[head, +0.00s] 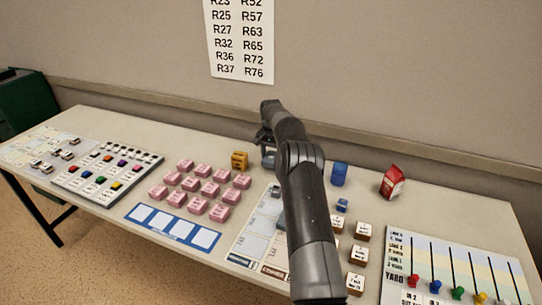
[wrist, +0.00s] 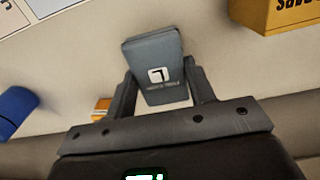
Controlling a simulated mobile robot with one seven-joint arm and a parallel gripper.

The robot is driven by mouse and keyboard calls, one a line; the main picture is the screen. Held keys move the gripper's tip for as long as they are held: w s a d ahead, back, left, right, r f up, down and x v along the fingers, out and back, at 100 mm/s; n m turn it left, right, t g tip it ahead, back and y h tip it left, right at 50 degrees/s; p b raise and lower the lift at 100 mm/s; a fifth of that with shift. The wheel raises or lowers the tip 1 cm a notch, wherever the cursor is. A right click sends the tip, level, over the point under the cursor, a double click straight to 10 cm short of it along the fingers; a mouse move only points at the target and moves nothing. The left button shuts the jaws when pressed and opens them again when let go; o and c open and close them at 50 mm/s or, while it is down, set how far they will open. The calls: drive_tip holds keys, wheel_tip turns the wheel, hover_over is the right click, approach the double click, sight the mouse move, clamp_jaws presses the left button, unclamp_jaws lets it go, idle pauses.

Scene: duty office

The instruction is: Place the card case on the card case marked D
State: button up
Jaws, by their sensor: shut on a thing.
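My gripper (wrist: 158,88) is shut on a grey-blue card case (wrist: 153,50), one finger on each side. The case has a white label with a dark letter, too skewed to read surely. In the head view, the held case (head: 268,160) shows below my gripper (head: 266,145) toward the back of the table. A small grey case (head: 275,191) lies on the white printed sheet (head: 250,240) nearer the front, partly beside my arm. I cannot read a D on any case, and my arm hides part of the sheet.
A yellow box (head: 239,160) stands just left of my gripper. Several pink blocks (head: 201,186) lie further left. A blue container (head: 339,174) and a red carton (head: 392,182) stand to the right. Several brown-sided blocks (head: 359,254) and a pegged board (head: 450,265) are front right.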

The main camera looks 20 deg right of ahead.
sight(271, 156)
drive_tip(key=o, duration=1)
drive_tip(key=shift+f, duration=0.15)
drive_tip(key=shift+c, duration=0.2)
